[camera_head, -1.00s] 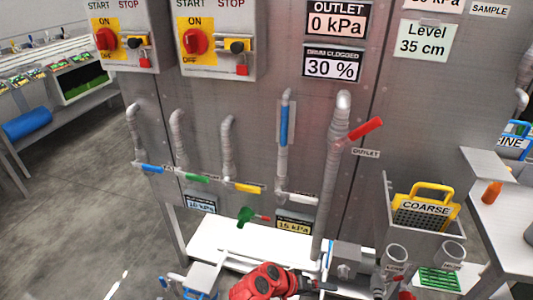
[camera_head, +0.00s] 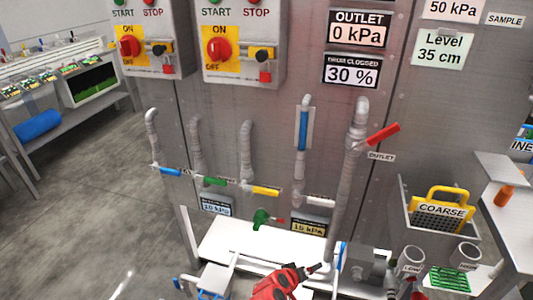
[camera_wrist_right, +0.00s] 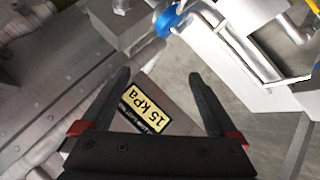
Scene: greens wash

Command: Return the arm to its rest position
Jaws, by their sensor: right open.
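My right arm, red, comes in at the bottom middle of the head view. Its dark gripper (camera_head: 314,268) is small there, in front of the white ledge and left of the grey block beside the outlet pipe. In the right wrist view my right gripper (camera_wrist_right: 155,80) has its two black fingers spread wide with nothing held between them. A yellow 15 kPa label (camera_wrist_right: 145,107) shows beyond the gap between the fingers, apart from them. The left gripper is not in view.
The steel cabinet carries pipes, a red outlet lever (camera_head: 383,135), a green valve handle (camera_head: 262,219) and yellow and blue valve handles. A white ledge (camera_head: 250,248) lies below. A bin holds a yellow COARSE screen (camera_head: 441,211). Open floor (camera_head: 95,215) lies to the left.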

